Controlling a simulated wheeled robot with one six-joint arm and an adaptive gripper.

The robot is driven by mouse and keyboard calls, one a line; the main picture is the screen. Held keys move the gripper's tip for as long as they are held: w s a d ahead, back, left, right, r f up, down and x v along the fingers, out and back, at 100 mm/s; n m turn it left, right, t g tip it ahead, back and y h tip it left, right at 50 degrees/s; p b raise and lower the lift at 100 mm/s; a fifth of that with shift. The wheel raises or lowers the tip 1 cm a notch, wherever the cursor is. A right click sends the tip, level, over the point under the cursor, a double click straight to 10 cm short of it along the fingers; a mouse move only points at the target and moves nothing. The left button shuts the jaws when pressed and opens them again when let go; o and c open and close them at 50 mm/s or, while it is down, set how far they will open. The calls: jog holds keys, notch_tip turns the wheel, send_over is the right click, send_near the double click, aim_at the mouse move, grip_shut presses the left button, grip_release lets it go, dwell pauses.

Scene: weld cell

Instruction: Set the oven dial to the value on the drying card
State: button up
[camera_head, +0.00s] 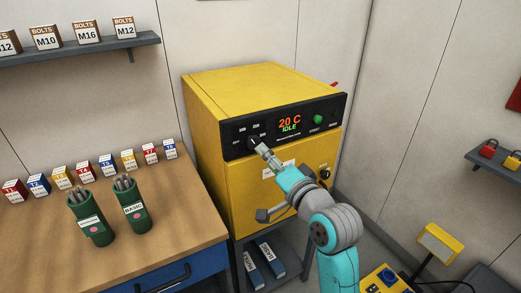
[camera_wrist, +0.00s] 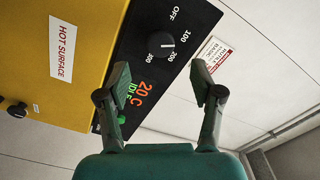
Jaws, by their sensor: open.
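The yellow oven (camera_head: 215,110) has a black front panel with a display (camera_head: 289,123) reading 20 C and IDLE. Its dark dial (camera_wrist: 160,46) shows in the wrist view, with OFF, 100, 200 and 300 printed around it. I cannot tell surely where its pointer stands. My gripper (camera_wrist: 161,68) is open, its two fingers apart near the dial, with nothing between the tips.
A green button (camera_head: 318,119) is right of the display. The wooden bench (camera_head: 185,220) at left bears several small boxes and two green rod canisters (camera_head: 92,220); one reads BASIC. A shelf (camera_head: 80,48) of bolt boxes is above. A yellow box (camera_head: 440,242) stands at right.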

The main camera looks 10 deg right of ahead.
jog(key=v, duration=0.4)
jog(key=shift+s+d, duration=0.1)
jog(key=shift+s, duration=0.25)
jog(key=s+d+f+n+g+h, duration=0.15)
jog(key=s+f+h, duration=0.25)
jog(key=s+f, duration=1.6)
jog(key=s+f+n, duration=0.2)
jog(key=s+n, duration=0.1)
jog(key=s, duration=0.9)
jog(key=s+f+n+g, duration=0.1)
jog(key=s+f+n, duration=0.2)
jog(key=s, duration=0.9)
jog(key=shift+d+n+h, duration=0.3)
jog(key=shift+d+n, duration=0.1)
jog(key=shift+n, duration=0.35)
